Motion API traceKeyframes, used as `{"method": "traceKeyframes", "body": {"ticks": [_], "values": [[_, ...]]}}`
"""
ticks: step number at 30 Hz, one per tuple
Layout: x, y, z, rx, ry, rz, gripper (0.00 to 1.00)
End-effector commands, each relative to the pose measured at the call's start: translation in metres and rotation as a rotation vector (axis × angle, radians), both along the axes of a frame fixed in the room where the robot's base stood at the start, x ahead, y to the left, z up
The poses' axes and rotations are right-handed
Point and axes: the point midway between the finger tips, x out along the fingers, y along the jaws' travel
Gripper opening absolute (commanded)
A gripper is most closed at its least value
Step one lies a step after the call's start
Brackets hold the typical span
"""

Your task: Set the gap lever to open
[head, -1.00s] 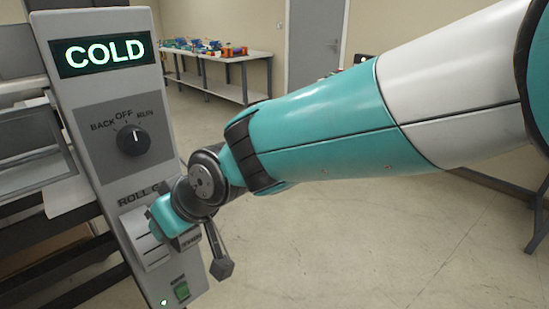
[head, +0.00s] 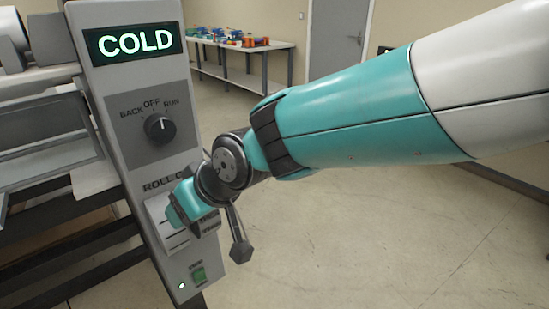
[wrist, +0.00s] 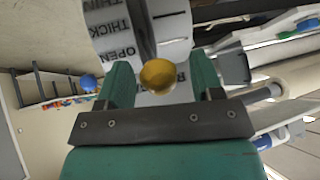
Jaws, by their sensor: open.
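The gap lever's yellow round knob (wrist: 158,76) shows in the wrist view between the two teal fingers of my gripper (wrist: 161,80), which stand apart on either side of it. Behind the knob is the gap scale (wrist: 108,28), marked THIN, THICK and OPEN, with a dark slot beside it. The knob appears nearest the OPEN end, but its exact setting is unclear from this angle. In the head view, my gripper (head: 185,208) is at the lower panel under the partly covered ROLL lettering. It hides the knob there, and contact cannot be told.
A table with colourful items (head: 245,50) stands far behind. The floor to the right is open.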

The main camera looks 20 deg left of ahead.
Motion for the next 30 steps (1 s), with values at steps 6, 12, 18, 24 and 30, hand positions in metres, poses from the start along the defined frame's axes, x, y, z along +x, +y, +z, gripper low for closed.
{"method": "traceKeyframes", "body": {"ticks": [6,12,18,24,30], "values": [[-0.001,-0.022,0.026,0.004,-0.003,-0.002,0.6],[-0.003,-0.056,0.064,0.005,-0.004,-0.002,0.6],[-0.005,-0.088,0.1,0.005,-0.003,-0.002,0.6],[-0.007,-0.107,0.123,0.003,-0.002,-0.002,0.6],[-0.008,-0.113,0.129,0.001,-0.001,0.001,0.6]]}}
